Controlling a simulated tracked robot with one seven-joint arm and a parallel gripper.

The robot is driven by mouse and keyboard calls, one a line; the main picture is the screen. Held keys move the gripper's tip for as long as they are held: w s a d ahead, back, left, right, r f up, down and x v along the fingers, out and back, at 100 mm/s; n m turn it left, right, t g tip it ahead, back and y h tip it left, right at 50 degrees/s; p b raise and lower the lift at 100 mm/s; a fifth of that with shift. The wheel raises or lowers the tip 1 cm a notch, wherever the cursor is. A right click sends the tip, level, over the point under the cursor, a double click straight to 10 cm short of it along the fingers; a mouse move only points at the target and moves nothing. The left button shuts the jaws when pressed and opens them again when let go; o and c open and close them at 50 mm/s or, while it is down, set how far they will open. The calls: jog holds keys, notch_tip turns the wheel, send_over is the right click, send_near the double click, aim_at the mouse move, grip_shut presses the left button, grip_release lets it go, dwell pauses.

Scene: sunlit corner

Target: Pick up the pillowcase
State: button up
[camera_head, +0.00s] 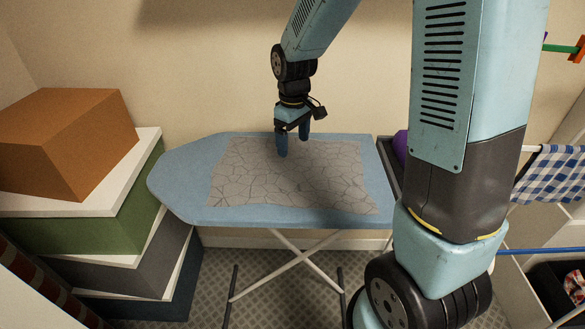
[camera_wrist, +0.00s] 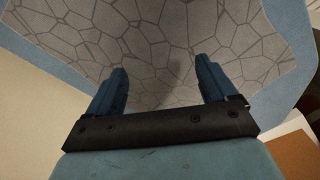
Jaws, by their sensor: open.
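The pillowcase (camera_head: 290,180) is a flat grey cloth with a cracked-stone line pattern. It lies spread out on the blue ironing board (camera_head: 180,177). My gripper (camera_head: 293,151) is over the far part of the pillowcase, pointing down, with its fingers apart and nothing between them. In the wrist view, the pillowcase (camera_wrist: 150,40) fills most of the area beyond the two blue fingers of my gripper (camera_wrist: 162,80). I cannot tell whether the fingertips touch the cloth.
Stacked boxes, topped by an orange-brown one (camera_head: 65,140), stand left of the board. A purple object (camera_head: 400,143) shows behind my arm. A rack with a blue checked cloth (camera_head: 550,173) is at the right. The wall is close behind the board.

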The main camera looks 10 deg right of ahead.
jog(key=shift+f, duration=3.35)
jog(key=c, duration=1.4)
jog(key=shift+c, duration=0.4)
jog(key=shift+r, duration=0.2)
grip_shut()
notch_tip(320, 180, up, 12)
jog(key=shift+f, duration=0.2)
notch_tip(320, 180, up, 18)
send_over(293, 167)
jog(key=shift+s, duration=0.1)
